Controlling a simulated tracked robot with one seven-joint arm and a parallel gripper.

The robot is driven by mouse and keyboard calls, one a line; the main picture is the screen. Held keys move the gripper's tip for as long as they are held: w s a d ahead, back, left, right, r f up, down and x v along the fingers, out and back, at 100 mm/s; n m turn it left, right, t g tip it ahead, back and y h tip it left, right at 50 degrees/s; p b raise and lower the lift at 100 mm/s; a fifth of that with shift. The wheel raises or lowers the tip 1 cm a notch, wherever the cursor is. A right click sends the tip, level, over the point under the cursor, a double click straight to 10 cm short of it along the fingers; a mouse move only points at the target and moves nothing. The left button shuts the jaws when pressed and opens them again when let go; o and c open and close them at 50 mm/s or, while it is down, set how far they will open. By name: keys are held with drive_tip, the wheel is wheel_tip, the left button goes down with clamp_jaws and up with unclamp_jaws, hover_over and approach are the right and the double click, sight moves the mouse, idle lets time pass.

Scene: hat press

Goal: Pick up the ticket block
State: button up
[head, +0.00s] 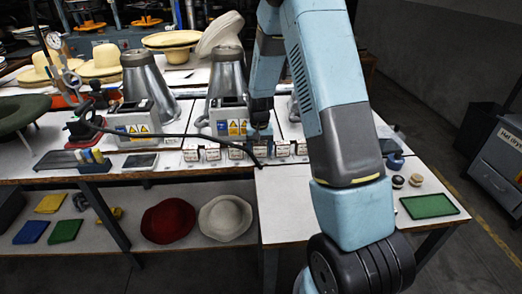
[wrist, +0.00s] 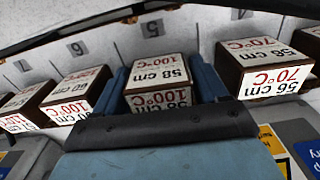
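The ticket blocks are brown with white printed faces and stand in a row near the table's front edge. One block reading 58 cm 100°C (wrist: 158,72) lies between the two blue fingers of my gripper (wrist: 160,85) in the wrist view. The fingers flank it left and right; any gap beside it is very narrow. The block appears to rest in line with its neighbours. In the head view my gripper (head: 261,132) points down at the row, partly hidden by my arm and a black cable.
Neighbouring blocks stand close by: 100°C (wrist: 78,88) to the left and 56 cm 70°C (wrist: 268,62) to the right. A green tray (head: 429,206) lies at the right. A black cable crosses near the blocks.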

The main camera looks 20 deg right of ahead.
drive_tip(key=c, duration=0.7)
drive_tip(key=shift+r, duration=0.1)
